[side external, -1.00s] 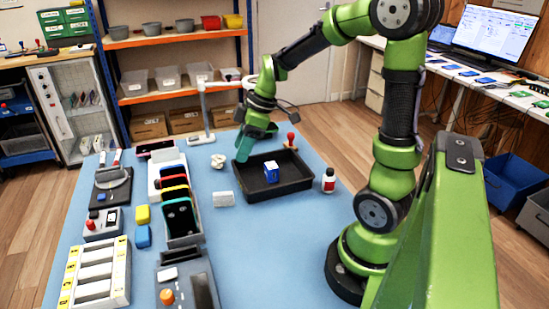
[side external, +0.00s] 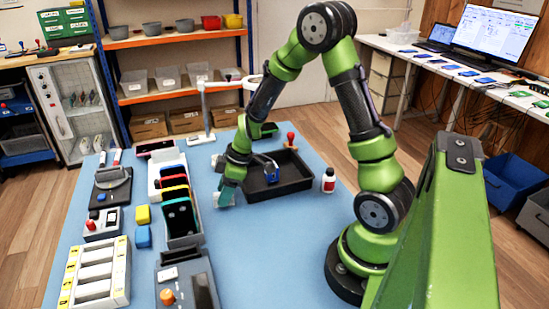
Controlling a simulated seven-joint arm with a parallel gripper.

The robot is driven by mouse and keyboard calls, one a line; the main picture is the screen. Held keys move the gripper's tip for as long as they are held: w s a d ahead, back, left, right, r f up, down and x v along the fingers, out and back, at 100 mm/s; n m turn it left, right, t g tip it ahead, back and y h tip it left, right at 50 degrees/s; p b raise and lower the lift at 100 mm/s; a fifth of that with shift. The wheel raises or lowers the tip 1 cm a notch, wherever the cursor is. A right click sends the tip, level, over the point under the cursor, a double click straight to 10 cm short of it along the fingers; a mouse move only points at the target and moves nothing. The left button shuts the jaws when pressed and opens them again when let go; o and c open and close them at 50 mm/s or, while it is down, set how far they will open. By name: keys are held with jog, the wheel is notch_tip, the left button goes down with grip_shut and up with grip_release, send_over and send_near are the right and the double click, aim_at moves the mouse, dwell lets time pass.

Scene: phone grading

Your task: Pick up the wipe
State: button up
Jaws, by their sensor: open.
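My gripper (side external: 226,195), with teal fingertips, is open and low over the blue mat, left of the black tray. A small white piece (side external: 216,199) shows at the left edge of the fingertips; the rest of it is hidden by them. I cannot tell whether the fingers touch it. A crumpled whitish piece (side external: 216,161) lies farther back, partly behind my arm. I cannot tell for sure which of the two is the wipe.
A rack of phones (side external: 181,218), a yellow block (side external: 142,214) and a blue block (side external: 143,236) are to the left.

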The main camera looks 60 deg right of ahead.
jog(key=shift+x, duration=0.8)
jog(key=shift+c, duration=0.5)
